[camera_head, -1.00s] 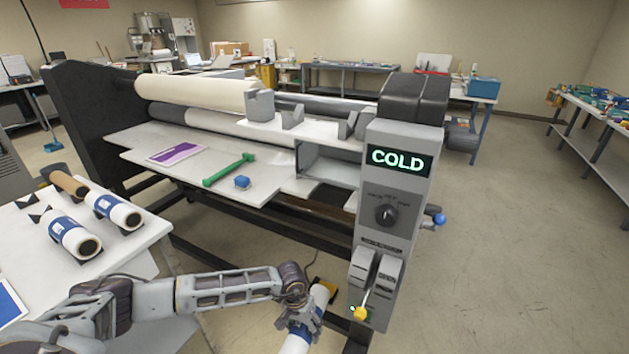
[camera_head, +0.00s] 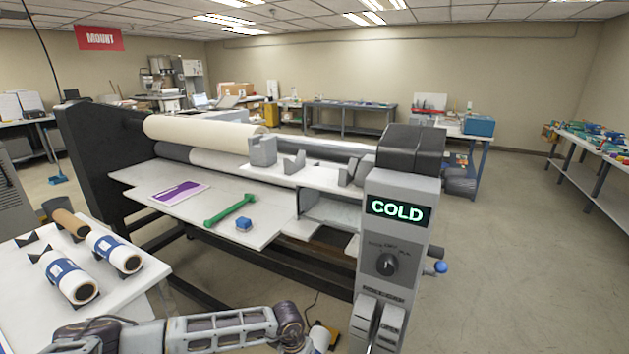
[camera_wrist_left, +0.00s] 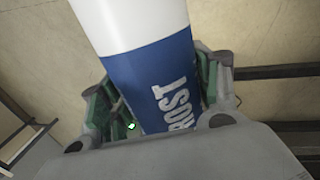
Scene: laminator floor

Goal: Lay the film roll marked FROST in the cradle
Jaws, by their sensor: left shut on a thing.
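My left gripper (camera_wrist_left: 157,90) is shut on the FROST film roll (camera_wrist_left: 150,62), a white roll with a blue label band. The letters ROST show in the left wrist view; the rest is hidden by the gripper. In the head view only a white end of the roll (camera_head: 322,337) shows at the bottom edge, beside my left arm and left of the machine's control column. The cradle appears to be the grey notched supports (camera_head: 293,162) on the white shelf of the laminator, with another support (camera_head: 349,171) to the right. The notches look empty. My right gripper is not in view.
The control column (camera_head: 388,265) with a lit COLD display stands between the shelf and the right floor. A green tool (camera_head: 230,211), blue block (camera_head: 243,224) and purple sheet (camera_head: 179,192) lie on the feed table. Other rolls (camera_head: 70,277) rest on the left table.

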